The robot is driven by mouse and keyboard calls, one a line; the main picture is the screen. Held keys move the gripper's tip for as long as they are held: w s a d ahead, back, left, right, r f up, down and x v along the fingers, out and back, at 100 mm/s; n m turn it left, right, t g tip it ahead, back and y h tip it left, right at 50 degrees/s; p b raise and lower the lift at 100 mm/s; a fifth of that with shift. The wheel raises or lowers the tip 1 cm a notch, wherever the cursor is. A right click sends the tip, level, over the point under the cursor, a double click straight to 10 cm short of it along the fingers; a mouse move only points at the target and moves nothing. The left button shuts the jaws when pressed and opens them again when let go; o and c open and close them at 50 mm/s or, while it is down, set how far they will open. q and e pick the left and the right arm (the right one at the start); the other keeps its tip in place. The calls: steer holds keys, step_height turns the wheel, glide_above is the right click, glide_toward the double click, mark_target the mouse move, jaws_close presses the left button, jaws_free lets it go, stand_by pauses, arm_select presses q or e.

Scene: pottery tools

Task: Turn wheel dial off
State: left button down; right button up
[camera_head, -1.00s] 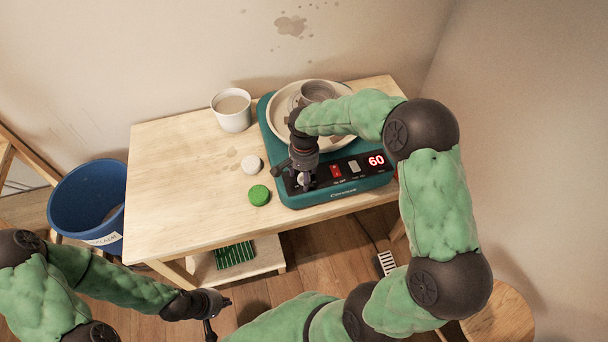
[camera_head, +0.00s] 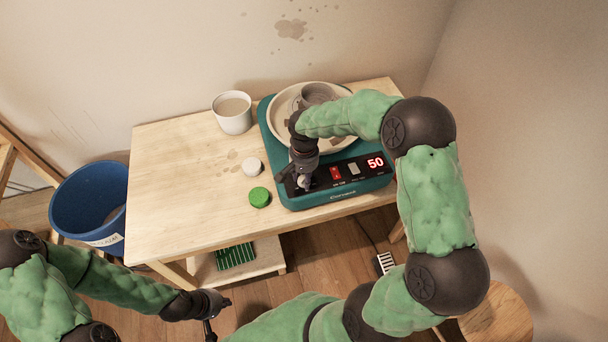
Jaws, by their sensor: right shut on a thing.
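The teal pottery wheel (camera_head: 382,192) stands at the right of the wooden table. Its red display (camera_head: 375,162) reads 50. A red switch (camera_head: 335,173) and a pale switch (camera_head: 353,169) sit left of the display. My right gripper (camera_head: 304,183) points down at the left end of the control panel and is shut on the dial (camera_head: 304,182), which it mostly hides. My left gripper (camera_head: 211,318) hangs low in front of the table, away from the wheel; its fingers are too small and dark to judge.
A grey clay pot (camera_head: 317,94) stands on the round wheel plate (camera_head: 284,97). A white cup (camera_head: 233,112), a white disc (camera_head: 252,166) and a green disc (camera_head: 259,197) are left of the wheel. A blue bucket (camera_head: 85,200) and a stool (camera_head: 500,318) stand on the floor.

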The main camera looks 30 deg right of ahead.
mark_target(304, 177)
steer(key=n+p, duration=0.2)
steer(key=n, duration=0.3)
steer(key=shift+n+p, duration=1.25)
steer(key=shift+n, duration=1.25)
steer(key=o, duration=1.2)
steer(key=shift+c, duration=0.2)
step_height(304, 177, up, 12)
steer(key=shift+f, duration=0.1)
